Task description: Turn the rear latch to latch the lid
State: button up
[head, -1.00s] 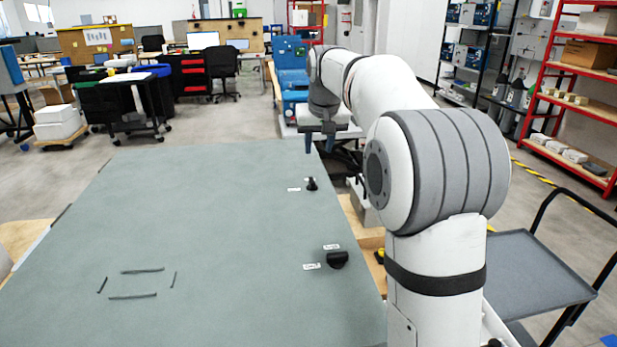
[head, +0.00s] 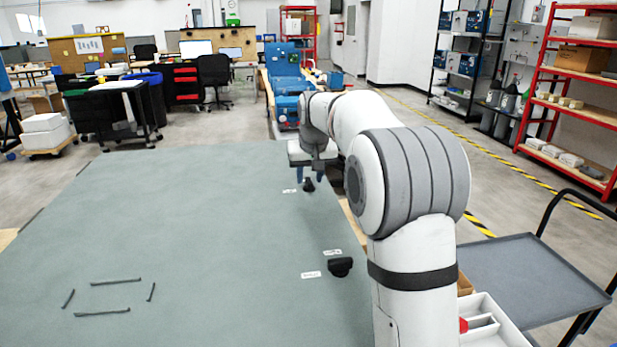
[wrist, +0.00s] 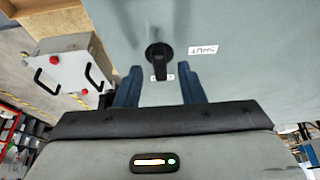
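The rear latch (head: 308,185) is a small black knob near the far right corner of the wide grey-green lid (head: 190,230). In the wrist view the latch (wrist: 157,50) has a round body and a narrow arm pointing down the picture, toward a partly covered white label. A label reading SHUT (wrist: 203,50) lies to its right. My gripper (head: 309,177) is at the latch in the head view. In the wrist view its two blue fingers (wrist: 158,82) are apart, one either side of the latch's lower end, with nothing held. Contact cannot be told.
A second black latch (head: 340,267) with two white labels sits nearer on the lid's right edge. Dark strips (head: 110,297) mark a rectangle at the lid's near left. A grey cart (head: 530,280) stands to the right. The lid's middle is clear.

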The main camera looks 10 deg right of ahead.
jog(key=shift+w+f, duration=0.15)
jog(key=shift+f, duration=0.3)
jog(key=shift+c, duration=0.2)
grip_shut()
